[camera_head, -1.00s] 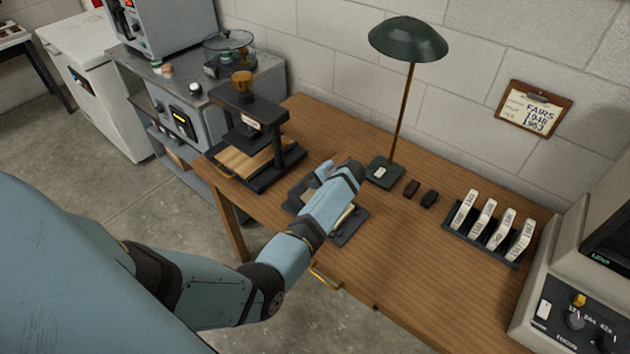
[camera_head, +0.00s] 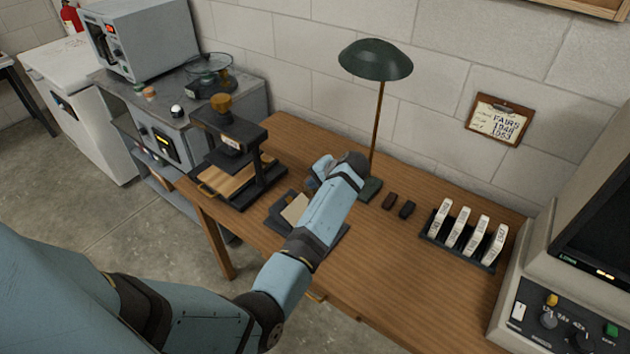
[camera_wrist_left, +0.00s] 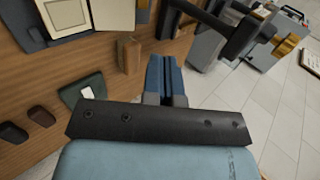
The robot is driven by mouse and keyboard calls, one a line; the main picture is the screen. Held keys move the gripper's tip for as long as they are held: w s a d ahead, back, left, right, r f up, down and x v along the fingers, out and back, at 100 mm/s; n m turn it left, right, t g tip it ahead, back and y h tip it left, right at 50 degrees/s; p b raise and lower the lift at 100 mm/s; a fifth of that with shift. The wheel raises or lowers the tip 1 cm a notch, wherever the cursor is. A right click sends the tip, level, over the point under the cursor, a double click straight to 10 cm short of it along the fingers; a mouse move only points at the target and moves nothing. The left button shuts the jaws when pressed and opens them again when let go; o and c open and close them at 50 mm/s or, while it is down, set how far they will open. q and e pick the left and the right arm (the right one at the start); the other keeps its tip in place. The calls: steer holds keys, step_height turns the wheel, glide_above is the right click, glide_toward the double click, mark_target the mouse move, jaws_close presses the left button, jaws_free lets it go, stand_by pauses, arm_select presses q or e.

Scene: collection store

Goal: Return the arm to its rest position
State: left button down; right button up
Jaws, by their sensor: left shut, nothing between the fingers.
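My left gripper (camera_head: 320,168) is at the end of the blue left arm, above the back part of the wooden desk (camera_head: 400,285). In the left wrist view its blue fingers (camera_wrist_left: 165,78) are together with nothing between them. In the head view the forearm partly hides a dark tray (camera_head: 335,240) with a cream card (camera_head: 295,208) on it. The tray shows at the top left of the left wrist view (camera_wrist_left: 30,30). My right gripper is not in view.
A green lamp (camera_head: 375,60) stands behind the wrist. A black press (camera_head: 240,135) stands left of the gripper. Two small dark blocks (camera_head: 389,201) (camera_head: 407,209), a rack of labelled pieces (camera_head: 460,250) and a reader machine (camera_head: 545,285) are to the right. The desk's front middle is clear.

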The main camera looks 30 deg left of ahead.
arm_select(q)
steer(key=s+d+f+m+t+h, duration=0.1)
steer(key=s+d+f+t+h, duration=0.2)
steer(key=s+f, duration=0.35)
steer(key=s+d+f+m+t+h, duration=0.2)
steer(key=s+f+t, duration=0.1)
steer(key=s+f, duration=0.4)
steer(key=s+d+r+t+h, duration=0.2)
steer(key=s+d, duration=0.3)
steer(key=s, duration=0.4)
steer(key=s+d+r+n+t+h, duration=0.1)
steer(key=s+d+h, duration=0.4)
steer(key=s, duration=0.5)
steer(key=shift+d+r+t, duration=0.55)
steer(key=shift+d+t, duration=0.05)
